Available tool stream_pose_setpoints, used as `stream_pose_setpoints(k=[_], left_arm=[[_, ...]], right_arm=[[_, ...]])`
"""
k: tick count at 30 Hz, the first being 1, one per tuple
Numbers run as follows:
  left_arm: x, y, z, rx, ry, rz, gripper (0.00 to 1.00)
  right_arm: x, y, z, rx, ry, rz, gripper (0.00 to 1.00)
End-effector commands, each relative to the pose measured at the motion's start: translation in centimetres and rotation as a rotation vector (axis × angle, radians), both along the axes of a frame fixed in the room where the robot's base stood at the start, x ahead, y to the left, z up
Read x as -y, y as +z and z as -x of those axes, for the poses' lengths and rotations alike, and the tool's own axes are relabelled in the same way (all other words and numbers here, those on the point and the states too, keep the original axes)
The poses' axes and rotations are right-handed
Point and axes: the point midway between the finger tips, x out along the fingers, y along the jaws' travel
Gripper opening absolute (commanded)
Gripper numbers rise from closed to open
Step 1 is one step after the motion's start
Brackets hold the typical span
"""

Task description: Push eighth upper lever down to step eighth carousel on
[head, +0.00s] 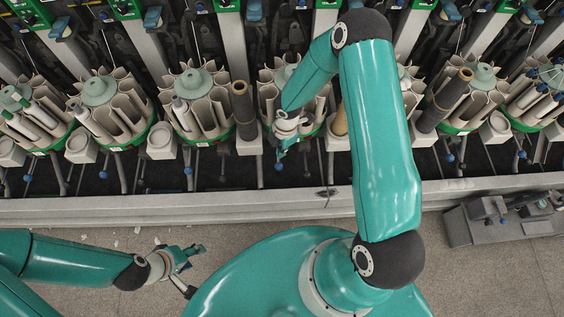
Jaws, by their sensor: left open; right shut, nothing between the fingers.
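A row of green-based carousels with grey holders stands along the machine; I cannot tell by number which is the eighth. One carousel (266,86) is directly behind my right gripper and partly covered by my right arm. Blue-tipped levers hang below the carousels, such as one lever (188,171) to the left. My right gripper (280,156) is shut and empty, pointing down in front of that carousel, close to a blue lever tip (278,167). Whether they touch is unclear. My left gripper (192,268) is open and empty over the floor at the lower left.
A long grey rail (120,211) runs along the machine's front. Brown tubes, such as one dark tube (243,108), stand between carousels. Blue handles (152,17) sit along the top. A grey metal unit (500,222) is at the right. Floor (480,280) is free at the lower right.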

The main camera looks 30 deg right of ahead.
Motion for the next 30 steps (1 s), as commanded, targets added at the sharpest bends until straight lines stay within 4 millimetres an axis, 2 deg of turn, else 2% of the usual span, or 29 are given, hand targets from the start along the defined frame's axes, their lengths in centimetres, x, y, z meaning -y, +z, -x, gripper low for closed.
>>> stream_pose_setpoints(k=[10,24,30], left_arm=[[0.0,-0.7,0.0,0.000,0.000,0.000,0.51],[0.0,-5.2,0.0,0.000,0.000,0.000,0.51],[0.0,-6.0,0.0,0.000,0.000,0.000,0.51]], right_arm=[[-0.1,-0.8,0.1,0.000,-0.004,-0.002,0.00],[-0.6,-6.1,0.1,0.001,-0.004,-0.002,0.00],[-0.7,-7.0,0.1,0.001,-0.006,-0.002,0.00]])
